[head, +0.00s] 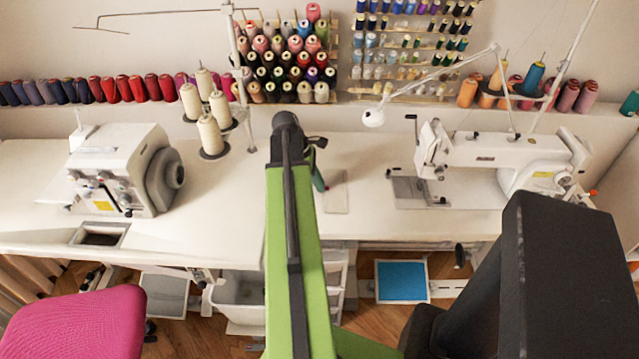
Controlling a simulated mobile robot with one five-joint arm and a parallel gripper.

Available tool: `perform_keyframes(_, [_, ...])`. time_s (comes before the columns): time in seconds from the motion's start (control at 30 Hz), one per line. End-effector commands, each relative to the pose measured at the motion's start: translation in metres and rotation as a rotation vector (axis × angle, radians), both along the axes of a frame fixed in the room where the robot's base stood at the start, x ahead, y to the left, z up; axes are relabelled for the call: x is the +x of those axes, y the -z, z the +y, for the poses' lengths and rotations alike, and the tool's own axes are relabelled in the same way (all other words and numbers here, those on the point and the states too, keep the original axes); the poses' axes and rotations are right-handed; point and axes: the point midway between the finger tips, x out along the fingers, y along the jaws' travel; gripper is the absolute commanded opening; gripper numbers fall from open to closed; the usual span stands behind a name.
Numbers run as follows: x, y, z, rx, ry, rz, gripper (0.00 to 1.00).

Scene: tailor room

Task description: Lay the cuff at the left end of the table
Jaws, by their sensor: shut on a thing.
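The long white table (225,215) runs across the whole head view, and its left part carries a white overlock machine. My green arm reaches up the middle of the view, over the table. Its dark end joint covers the spot behind it. I see no cuff anywhere in this view.
The overlock machine (120,170) and several cream thread cones (210,135) stand on the left part. A white sewing machine (505,160) stands on the right. A pink chair (80,325) is at the front left.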

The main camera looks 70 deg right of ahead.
Motion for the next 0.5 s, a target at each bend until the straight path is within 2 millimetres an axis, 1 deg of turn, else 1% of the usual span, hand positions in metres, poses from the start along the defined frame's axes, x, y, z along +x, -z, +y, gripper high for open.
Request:
perform_keyframes(0.07, [-0.0001, 0.0042, -0.0001, 0.000, 0.000, 0.000, 0.00])
perform_keyframes(0.1, [-0.0001, 0.0027, -0.0001, 0.000, 0.000, 0.000, 0.17])
perform_keyframes(0.23, [-0.0002, 0.0023, -0.0001, 0.000, 0.000, 0.000, 0.34])
perform_keyframes(0.5, [-0.0004, 0.0022, -0.0001, 0.000, 0.000, 0.000, 0.35])
